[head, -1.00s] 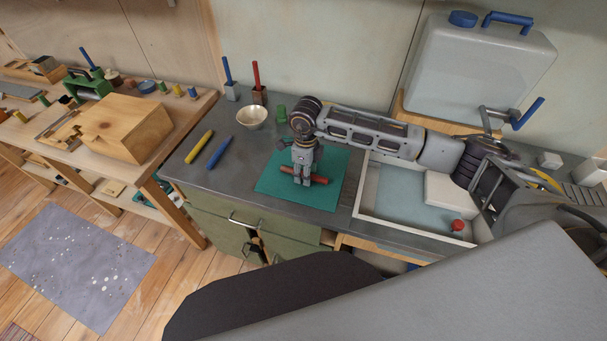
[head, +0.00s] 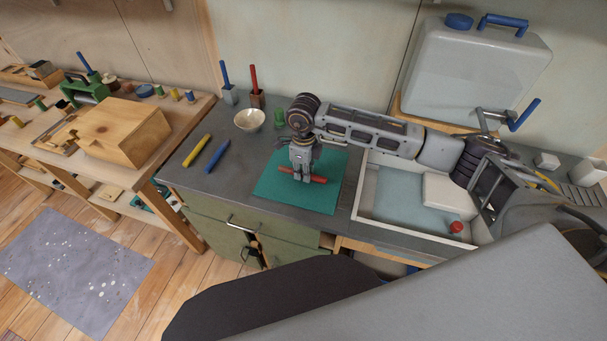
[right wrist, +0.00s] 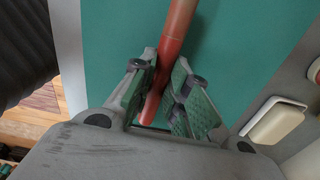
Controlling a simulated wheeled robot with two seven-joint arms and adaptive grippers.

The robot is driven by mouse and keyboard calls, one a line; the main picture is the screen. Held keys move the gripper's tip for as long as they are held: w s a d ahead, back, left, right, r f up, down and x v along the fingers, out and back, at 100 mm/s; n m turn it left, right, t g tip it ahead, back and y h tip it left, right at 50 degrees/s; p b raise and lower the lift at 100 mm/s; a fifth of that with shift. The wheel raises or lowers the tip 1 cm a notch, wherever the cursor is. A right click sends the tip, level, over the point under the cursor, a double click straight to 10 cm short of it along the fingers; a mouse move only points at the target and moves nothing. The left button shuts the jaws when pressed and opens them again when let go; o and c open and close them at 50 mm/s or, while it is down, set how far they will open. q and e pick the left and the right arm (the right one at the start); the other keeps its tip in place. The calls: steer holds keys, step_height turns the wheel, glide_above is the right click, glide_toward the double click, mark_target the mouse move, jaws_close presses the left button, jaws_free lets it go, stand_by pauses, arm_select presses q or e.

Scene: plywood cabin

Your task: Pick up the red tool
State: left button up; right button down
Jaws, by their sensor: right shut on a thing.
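The red tool (head: 318,180) is a short rod over the green mat (head: 275,190) on the dark worktop. It also shows in the right wrist view (right wrist: 172,45), running up from between my fingers. My right gripper (head: 302,178) points down over the mat and is shut on the red tool, with a green-padded finger on each side in the right wrist view (right wrist: 162,90). Whether the tool touches the mat or hangs just above it, I cannot tell. My left gripper is not in view.
A yellow rod (head: 196,150) and a blue rod (head: 217,156) lie left of the mat. A bowl (head: 249,120) and two holders with a blue (head: 224,75) and a red handle (head: 253,77) stand behind. A white-rimmed sink (head: 400,231) is at right, below a large canister (head: 478,68).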

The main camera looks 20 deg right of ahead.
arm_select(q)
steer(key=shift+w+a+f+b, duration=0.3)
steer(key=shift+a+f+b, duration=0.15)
arm_select(e)
step_height(320, 180, up, 8)
steer(key=shift+r, duration=0.2)
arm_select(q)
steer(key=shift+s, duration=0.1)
arm_select(e)
steer(key=shift+f, duration=0.1)
stand_by(0.4)
